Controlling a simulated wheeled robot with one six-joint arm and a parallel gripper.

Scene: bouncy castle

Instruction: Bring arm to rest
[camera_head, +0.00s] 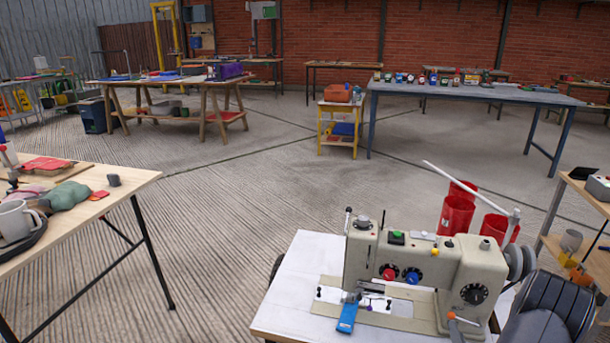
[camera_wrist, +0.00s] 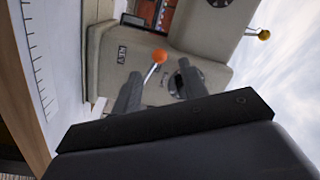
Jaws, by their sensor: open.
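My gripper (camera_wrist: 160,82) shows in the wrist view, with its two dark fingers apart and nothing held between them. A lever with an orange ball (camera_wrist: 160,56) shows between the fingertips in the picture; I cannot tell how far off it is. It belongs to a beige sewing machine (camera_wrist: 112,62), which fills much of that view at a tilt. In the head view the sewing machine (camera_head: 420,265) stands on a white table (camera_head: 300,275). I do not make out my gripper or arm in the head view.
A black ribbed seat (camera_head: 550,312) is close at the table's right. Red bins (camera_head: 457,213) stand behind the machine. A wooden table (camera_head: 85,185) with a mug is at the left, shelving (camera_head: 560,215) at the right. The middle floor (camera_head: 260,200) is open.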

